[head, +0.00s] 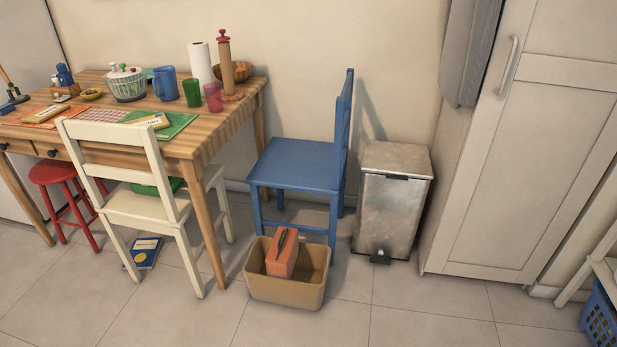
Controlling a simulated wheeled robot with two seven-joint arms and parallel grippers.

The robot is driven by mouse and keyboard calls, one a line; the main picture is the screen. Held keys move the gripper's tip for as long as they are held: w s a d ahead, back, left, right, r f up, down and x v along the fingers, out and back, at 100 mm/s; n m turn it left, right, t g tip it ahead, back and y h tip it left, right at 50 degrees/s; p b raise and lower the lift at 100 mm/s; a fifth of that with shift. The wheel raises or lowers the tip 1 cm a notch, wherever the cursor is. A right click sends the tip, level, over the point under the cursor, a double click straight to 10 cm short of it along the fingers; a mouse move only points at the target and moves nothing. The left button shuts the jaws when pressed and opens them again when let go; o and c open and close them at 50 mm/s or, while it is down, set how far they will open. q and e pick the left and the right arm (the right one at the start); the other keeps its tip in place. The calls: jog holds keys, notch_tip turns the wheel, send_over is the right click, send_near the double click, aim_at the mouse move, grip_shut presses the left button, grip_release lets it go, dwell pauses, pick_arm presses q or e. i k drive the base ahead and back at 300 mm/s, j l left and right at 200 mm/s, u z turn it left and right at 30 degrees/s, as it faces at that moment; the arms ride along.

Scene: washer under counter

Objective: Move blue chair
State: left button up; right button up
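The blue chair (298,163) stands upright on the tiled floor, to the right of the wooden table. Its backrest is on its right side, and its seat faces the table. A tan bin on the floor hides part of its front legs. Neither of my grippers shows in the head view.
The tan bin (287,288) holds an orange object (283,255) in front of the chair. A metal pedal bin (391,200) stands close on the right. A white chair (140,203) is by the table (205,143). The front floor (420,315) is clear.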

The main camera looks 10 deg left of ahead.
aim_at(285, 163)
jog(key=i+j, duration=0.15)
jog(key=i, duration=0.3)
jog(key=i+j+z, duration=0.1)
jog(key=i, duration=0.35)
jog(key=i+j, duration=0.2)
jog(key=i, duration=0.25)
jog(key=i+j, duration=0.15)
jog(key=i, duration=0.3)
jog(key=l+z, duration=0.05)
